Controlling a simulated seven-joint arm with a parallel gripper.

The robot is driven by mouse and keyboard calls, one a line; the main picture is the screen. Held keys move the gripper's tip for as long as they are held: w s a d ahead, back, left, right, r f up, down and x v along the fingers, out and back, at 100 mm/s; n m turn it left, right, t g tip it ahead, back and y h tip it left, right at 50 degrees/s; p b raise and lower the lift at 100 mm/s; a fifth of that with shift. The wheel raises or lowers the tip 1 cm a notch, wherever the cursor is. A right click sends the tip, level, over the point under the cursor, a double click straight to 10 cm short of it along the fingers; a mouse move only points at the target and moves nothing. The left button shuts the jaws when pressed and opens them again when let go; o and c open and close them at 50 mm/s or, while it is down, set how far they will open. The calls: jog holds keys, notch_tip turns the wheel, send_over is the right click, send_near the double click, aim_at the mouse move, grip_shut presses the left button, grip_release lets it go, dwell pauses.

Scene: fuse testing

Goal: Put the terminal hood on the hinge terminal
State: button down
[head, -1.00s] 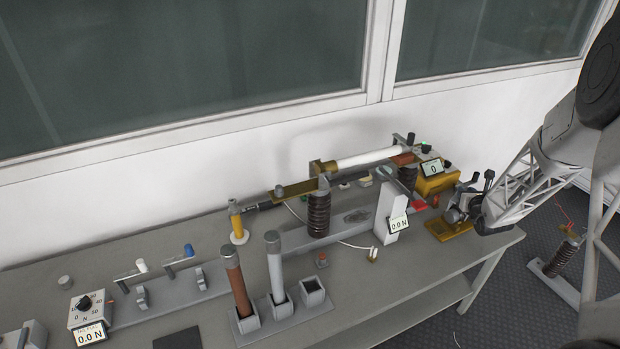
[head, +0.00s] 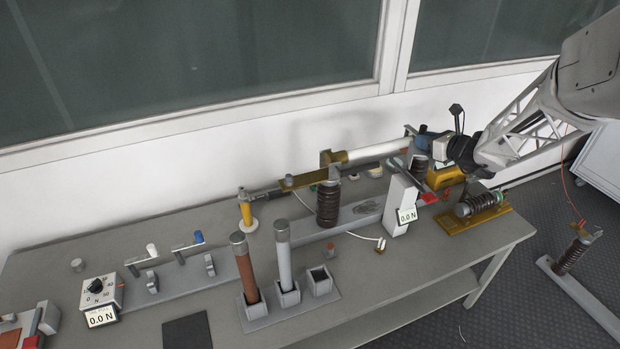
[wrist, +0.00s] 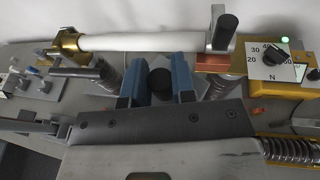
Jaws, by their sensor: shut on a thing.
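My gripper (head: 428,134) is at the right end of the white fuse tube (head: 380,152), above the yellow box. In the wrist view, its two blue fingers (wrist: 158,82) are closed on a small black round piece (wrist: 160,84), which looks like the terminal hood. The piece is in front of the white tube (wrist: 145,43) and appears apart from it. A gold fitting (head: 328,162) holds the tube's left end. A copper-coloured block (wrist: 218,63) lies below its right end, near a dark-topped upright post (wrist: 226,30). I cannot tell which part is the hinge terminal.
A ribbed insulator (head: 328,203) supports the tube's left end. A white force-reading post (head: 400,205) stands in front. A yellow dial box (wrist: 270,62) is to the right. A ribbed spool on a gold base (head: 480,208) lies near the table's right edge.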

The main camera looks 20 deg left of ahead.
jog(key=s+a+r+n+g+y, duration=0.2)
jog(key=s+a+r+n+g, duration=0.25)
jog(key=s+a, duration=0.85)
jog(key=s+a+f+g, duration=0.1)
jog(key=s+a, duration=0.3)
jog(key=s, duration=0.3)
jog(key=s+a+f+n+g, duration=0.1)
jog(key=s+a, duration=0.2)
jog(key=s, duration=0.4)
jog(key=shift+s+a+g, duration=0.2)
jog(key=shift+a+g, duration=0.15)
jog(key=shift+n, duration=0.25)
jog(key=w+a+f, duration=0.1)
jog(key=w+a, duration=0.8)
jog(key=w, duration=0.4)
jog(key=shift+a+f, duration=0.2)
jog(key=shift+f, duration=0.05)
jog(key=shift+f, duration=0.1)
jog(key=shift+f, duration=1.65)
jog(key=shift+f, duration=0.5)
